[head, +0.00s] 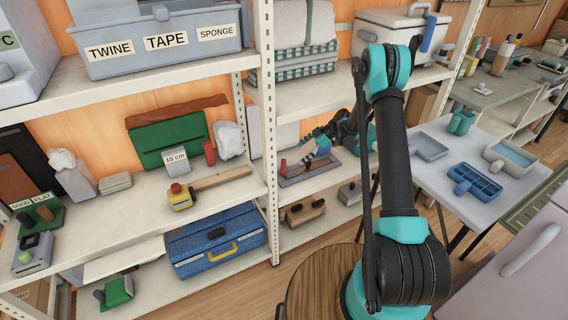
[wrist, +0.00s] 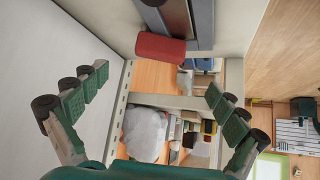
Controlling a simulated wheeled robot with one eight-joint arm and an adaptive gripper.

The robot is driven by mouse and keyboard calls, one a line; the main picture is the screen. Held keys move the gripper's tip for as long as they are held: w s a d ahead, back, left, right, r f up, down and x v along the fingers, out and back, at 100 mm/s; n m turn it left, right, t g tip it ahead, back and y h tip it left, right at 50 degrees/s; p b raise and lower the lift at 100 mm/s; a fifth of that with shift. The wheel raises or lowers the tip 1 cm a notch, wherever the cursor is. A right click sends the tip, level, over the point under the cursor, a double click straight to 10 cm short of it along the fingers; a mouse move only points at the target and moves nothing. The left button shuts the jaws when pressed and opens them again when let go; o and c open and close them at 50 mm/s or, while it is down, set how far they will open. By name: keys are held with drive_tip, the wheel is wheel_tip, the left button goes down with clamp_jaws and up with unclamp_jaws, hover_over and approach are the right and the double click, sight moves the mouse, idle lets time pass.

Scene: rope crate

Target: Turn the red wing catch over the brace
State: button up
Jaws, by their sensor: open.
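The red wing catch (head: 283,165) appears as a small upright red piece at the left end of a grey, tray-like fixture (head: 312,173) on the middle shelf. In the wrist view a red block (wrist: 160,47), apparently the same catch, sits at top centre beside a grey bar (wrist: 180,15). My gripper (head: 306,141) is just above and behind the fixture. In the wrist view its two fingers (wrist: 145,112) are spread wide, with nothing between them; the red block lies beyond and above them, apart. I cannot clearly tell the brace from the rest of the fixture.
A shelf post (head: 268,130) stands left of the fixture. Beyond it are a white bag (head: 229,140), a red cylinder (head: 209,152) and a yellow-headed tool (head: 181,197). The upper shelf (head: 350,84) hangs above my gripper. A table (head: 440,185) with blue trays stands right.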

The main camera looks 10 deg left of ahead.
sight(284, 165)
drive_tip(key=x, duration=1.1)
drive_tip(key=shift+c, duration=0.4)
drive_tip(key=c, duration=1.8)
